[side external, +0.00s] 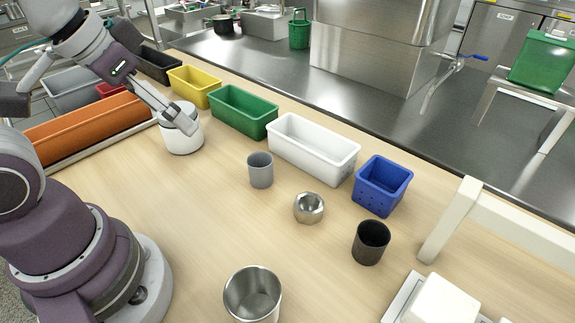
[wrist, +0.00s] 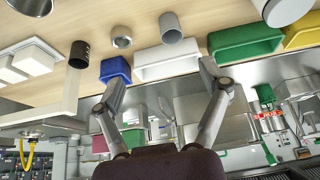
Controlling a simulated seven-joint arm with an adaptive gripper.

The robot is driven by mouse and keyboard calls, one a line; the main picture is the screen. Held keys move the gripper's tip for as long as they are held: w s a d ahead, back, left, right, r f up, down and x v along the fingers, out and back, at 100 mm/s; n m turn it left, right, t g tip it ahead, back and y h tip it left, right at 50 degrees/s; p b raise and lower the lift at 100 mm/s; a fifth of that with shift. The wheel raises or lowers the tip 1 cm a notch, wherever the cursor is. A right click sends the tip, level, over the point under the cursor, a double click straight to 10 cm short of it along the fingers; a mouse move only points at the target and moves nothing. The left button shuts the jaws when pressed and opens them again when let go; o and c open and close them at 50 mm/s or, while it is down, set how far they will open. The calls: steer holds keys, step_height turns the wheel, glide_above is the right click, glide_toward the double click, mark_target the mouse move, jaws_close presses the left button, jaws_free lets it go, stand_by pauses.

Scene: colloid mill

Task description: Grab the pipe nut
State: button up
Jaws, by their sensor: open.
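The pipe nut (side external: 309,207) is a shiny metal faceted ring lying on the wooden table, between a grey cup and a black cup. It also shows near the top of the wrist view (wrist: 121,38). My gripper (side external: 188,122) is at the left in the side view, in front of or above a white canister, well away from the nut. In the wrist view my gripper (wrist: 161,80) has its two fingers spread, with nothing between them. From the side view I cannot tell whether it touches the canister.
A grey cup (side external: 260,170), a black cup (side external: 371,242) and a steel cup (side external: 252,295) stand around the nut. Blue (side external: 383,190), white (side external: 300,160) and green (side external: 240,118) bins line the back edge. The white canister (side external: 182,141) stands at left. Table between is clear.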

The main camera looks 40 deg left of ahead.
steer(key=shift+o, duration=0.2)
steer(key=n+g, duration=0.6)
steer(key=n, duration=0.8)
glide_above(309, 203)
step_height(309, 203, down, 10)
step_height(309, 203, down, 11)
steer(key=shift+r, duration=0.1)
steer(key=c, duration=1.3)
